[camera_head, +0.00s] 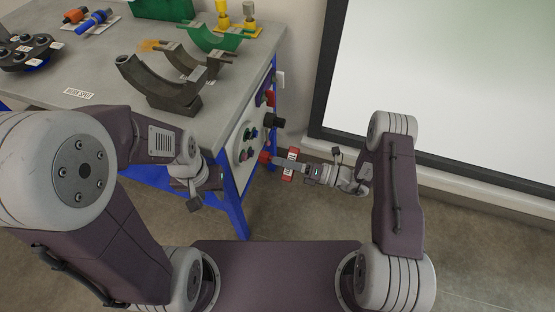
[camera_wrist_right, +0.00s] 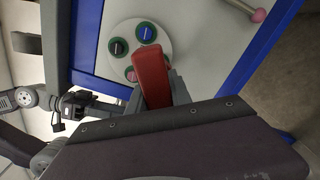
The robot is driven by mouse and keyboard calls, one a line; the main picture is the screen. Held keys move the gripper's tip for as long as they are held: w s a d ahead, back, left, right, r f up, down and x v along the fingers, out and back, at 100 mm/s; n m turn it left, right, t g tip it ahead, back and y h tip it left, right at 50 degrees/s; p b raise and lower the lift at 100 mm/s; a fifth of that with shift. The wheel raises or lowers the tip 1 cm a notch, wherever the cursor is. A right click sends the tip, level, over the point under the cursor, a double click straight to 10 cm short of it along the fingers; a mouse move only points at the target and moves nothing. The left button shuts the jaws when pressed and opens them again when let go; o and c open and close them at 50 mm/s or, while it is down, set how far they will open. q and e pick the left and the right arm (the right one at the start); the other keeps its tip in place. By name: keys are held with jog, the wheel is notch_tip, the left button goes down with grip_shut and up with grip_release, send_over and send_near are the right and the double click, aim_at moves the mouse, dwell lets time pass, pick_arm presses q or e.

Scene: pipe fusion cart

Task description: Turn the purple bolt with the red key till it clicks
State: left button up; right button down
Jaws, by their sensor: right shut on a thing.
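The red key (camera_wrist_right: 151,78) is held in my right gripper (camera_wrist_right: 158,95), in front of a round pale plate on the cart's side panel. The key also shows in the head view (camera_head: 290,164). The plate carries green-ringed bolts: one blue-violet (camera_wrist_right: 146,33), one dark (camera_wrist_right: 118,47) and one pinkish-red (camera_wrist_right: 131,74) beside the key. I cannot tell for sure which is the purple bolt; the key hides part of the plate. Whether the key touches a bolt is unclear. My left gripper (camera_head: 202,190) is near the cart's front edge; its fingers are not clear.
The cart's grey top (camera_head: 110,75) holds a dark curved clamp (camera_head: 160,90), a green clamp (camera_head: 215,38) and a blue tool (camera_head: 97,21). A black knob (camera_head: 273,121) juts from the side panel. A framed white board (camera_head: 440,80) stands on the right. Blue legs (camera_head: 232,205) stand below.

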jog(key=shift+d, duration=0.15)
jog(key=shift+v, duration=0.9)
